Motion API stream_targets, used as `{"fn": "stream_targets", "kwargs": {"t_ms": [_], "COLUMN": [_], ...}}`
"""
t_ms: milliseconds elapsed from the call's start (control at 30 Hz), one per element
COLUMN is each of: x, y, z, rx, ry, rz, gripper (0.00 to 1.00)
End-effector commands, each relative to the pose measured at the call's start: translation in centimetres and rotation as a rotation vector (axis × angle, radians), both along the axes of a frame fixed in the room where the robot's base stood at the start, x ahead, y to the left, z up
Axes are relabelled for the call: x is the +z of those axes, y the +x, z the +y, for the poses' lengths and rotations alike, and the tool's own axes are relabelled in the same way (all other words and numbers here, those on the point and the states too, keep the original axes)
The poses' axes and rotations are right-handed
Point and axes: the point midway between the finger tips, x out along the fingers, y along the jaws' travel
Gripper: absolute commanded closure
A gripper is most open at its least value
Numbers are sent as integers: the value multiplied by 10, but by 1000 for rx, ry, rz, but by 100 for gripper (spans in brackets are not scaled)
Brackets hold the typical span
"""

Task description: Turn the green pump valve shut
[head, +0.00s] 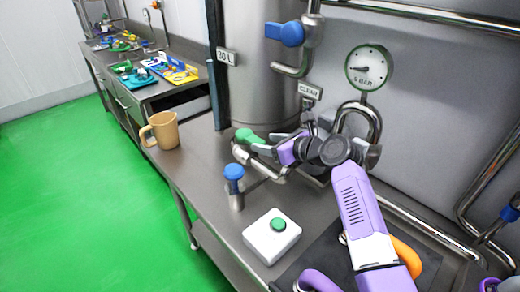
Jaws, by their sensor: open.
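The green pump valve (247,135) has a rounded green handle, low in front of the steel tank. My gripper (252,148) reaches in from the right on my purple arm, with its grey fingers at the green handle. The gripper is open. The fingers and wrist hide part of the valve body, and I cannot tell whether the fingers touch the handle.
A blue-topped valve (234,172) and a white box with a green button (271,236) stand in front of the gripper. A tan jug (162,130) stands at the bench's left edge. A blue valve (285,34), pressure gauge (367,68) and steel pipes are above.

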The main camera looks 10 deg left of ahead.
Motion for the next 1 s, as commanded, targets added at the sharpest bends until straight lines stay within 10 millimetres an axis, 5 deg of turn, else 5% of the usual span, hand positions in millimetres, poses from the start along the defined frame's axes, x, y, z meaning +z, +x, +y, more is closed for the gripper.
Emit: {"fn": "stream_targets", "kwargs": {"t_ms": [400, 933, 1000], "x": [-15, -14, -14], "y": [17, 22, 22], "z": [23, 28, 28], "rx": [2, 0, 0], "ry": [-1, 0, 0], "rz": [-1, 0, 0], "gripper": [44, 44, 55]}}
